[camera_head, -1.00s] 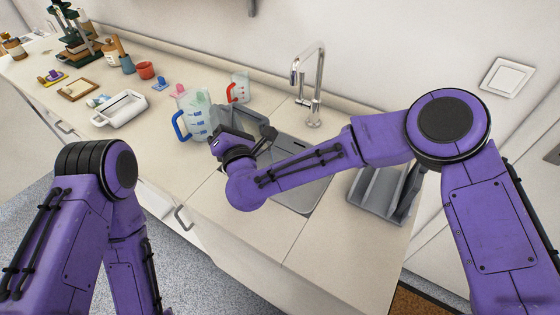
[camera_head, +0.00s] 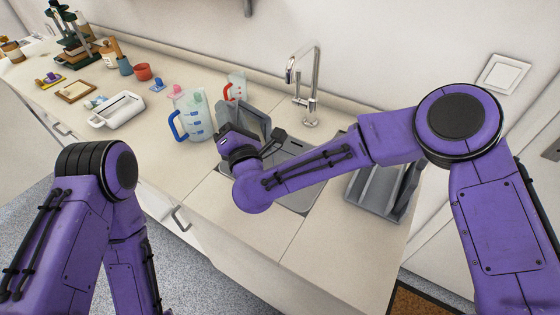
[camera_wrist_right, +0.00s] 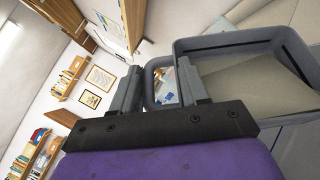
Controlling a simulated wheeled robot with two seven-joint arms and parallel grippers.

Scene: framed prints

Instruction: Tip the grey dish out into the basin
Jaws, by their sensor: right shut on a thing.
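The grey dish (camera_head: 257,116) is at my right gripper (camera_head: 240,142), tilted steeply with one side raised, over the left part of the basin. The basin (camera_head: 298,198) is a grey sink set in the counter, partly hidden by my right forearm. In the right wrist view, the gripper (camera_wrist_right: 160,88) is shut on a grey loop-like part of the dish, whose rim (camera_wrist_right: 240,42) spreads to the right.
A clear jug with a blue handle (camera_head: 190,118) stands close left of the dish, with a red-handled jug (camera_head: 235,87) behind. The tap (camera_head: 312,90) rises behind the basin. A grey rack (camera_head: 375,195) stands to its right. The front counter is clear.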

